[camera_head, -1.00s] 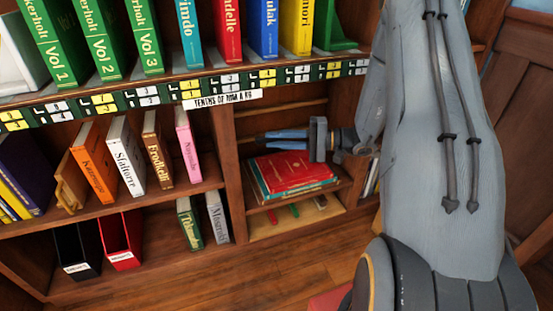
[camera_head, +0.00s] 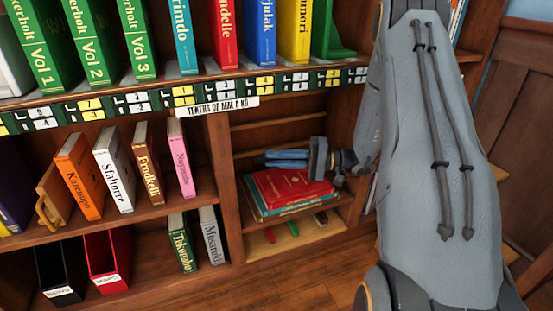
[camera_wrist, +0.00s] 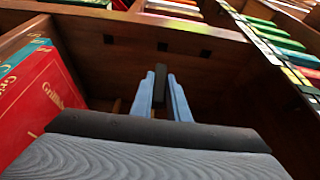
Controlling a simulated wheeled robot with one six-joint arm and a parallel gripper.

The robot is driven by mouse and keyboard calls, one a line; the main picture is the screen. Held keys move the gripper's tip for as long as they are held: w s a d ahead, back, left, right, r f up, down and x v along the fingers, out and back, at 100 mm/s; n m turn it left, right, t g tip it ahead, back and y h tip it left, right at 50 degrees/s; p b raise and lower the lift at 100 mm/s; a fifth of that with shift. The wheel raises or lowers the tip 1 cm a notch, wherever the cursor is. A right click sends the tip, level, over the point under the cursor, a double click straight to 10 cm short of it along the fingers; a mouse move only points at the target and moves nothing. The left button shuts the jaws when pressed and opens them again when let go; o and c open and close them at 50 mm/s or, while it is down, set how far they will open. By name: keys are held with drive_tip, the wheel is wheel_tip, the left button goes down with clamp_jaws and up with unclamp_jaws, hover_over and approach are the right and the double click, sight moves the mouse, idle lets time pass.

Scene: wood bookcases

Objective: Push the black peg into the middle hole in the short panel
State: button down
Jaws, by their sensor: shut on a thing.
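My gripper (camera_head: 268,160) reaches into the lower right compartment, above a stack of books, with its blue fingers pointing left. In the wrist view my gripper (camera_wrist: 163,97) is shut on the black peg (camera_wrist: 161,78), which sticks out a little beyond the fingertips. Ahead is a dark wood panel (camera_wrist: 135,62) with a row of dark square holes. The middle hole (camera_wrist: 162,46) appears just above the peg's end, with wood visible between them. The peg looks apart from the hole, but the exact distance is unclear. In the head view the peg is hard to make out.
Red books (camera_head: 292,187) lie stacked close below my gripper, and they also show at left in the wrist view (camera_wrist: 42,105). Small red and green pieces lie on the pale bottom board (camera_head: 300,237). A wooden divider (camera_head: 226,180) stands left of the fingers.

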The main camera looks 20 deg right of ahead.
drive_tip(key=shift+a+p, duration=0.65)
drive_tip(key=shift+a, duration=2.25)
drive_tip(key=shift+a+p, duration=0.75)
drive_tip(key=shift+a, duration=1.2)
drive_tip(key=c, duration=1.6)
unclamp_jaws()
drive_tip(key=shift+p+v, duration=0.8)
drive_tip(key=shift+v, duration=3.15)
